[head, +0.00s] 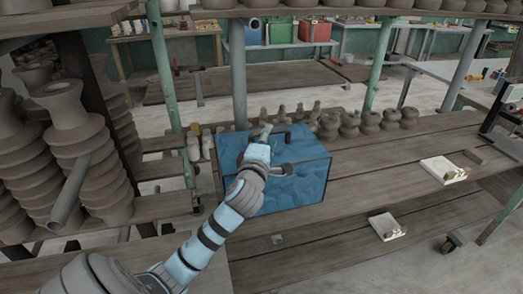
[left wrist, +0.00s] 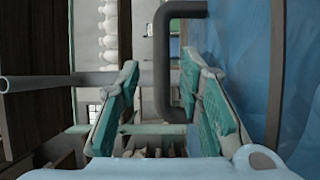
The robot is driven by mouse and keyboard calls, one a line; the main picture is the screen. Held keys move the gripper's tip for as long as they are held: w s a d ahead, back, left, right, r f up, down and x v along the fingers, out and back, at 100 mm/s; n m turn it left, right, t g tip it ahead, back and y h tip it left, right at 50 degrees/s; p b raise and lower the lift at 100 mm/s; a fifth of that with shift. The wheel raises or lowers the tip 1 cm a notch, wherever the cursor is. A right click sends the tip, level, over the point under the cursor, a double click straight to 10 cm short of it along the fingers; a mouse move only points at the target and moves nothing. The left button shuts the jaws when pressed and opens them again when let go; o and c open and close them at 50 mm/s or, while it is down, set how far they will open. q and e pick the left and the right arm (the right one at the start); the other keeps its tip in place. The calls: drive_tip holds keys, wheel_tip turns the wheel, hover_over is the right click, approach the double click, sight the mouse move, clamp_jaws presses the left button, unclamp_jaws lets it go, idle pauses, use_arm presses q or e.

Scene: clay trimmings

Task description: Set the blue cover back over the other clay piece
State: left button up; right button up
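The blue cover (head: 290,190) is a box shape with dark edges and a dark handle on top. It stands on the wooden bench, and whatever is under it is hidden. My left gripper (head: 264,134) is over the top of the cover at the handle. In the left wrist view, the teal fingers of my left gripper (left wrist: 165,95) are apart, with the dark handle (left wrist: 162,70) between them; I cannot tell if they touch it. Small clay pieces lie on a white board (head: 432,166) and a second white board (head: 378,219) to the right. My right gripper is not in view.
Several small clay pots (head: 350,124) stand in a row behind the cover. Stacked clay vessels (head: 75,150) fill the left side, with a grey pipe (head: 70,193) across them. A green post (head: 163,65) rises left of the cover.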

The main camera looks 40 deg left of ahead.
use_arm(q)
drive_tip(key=v, duration=0.8)
drive_tip(key=shift+s, duration=0.3)
drive_tip(key=shift+s, duration=0.1)
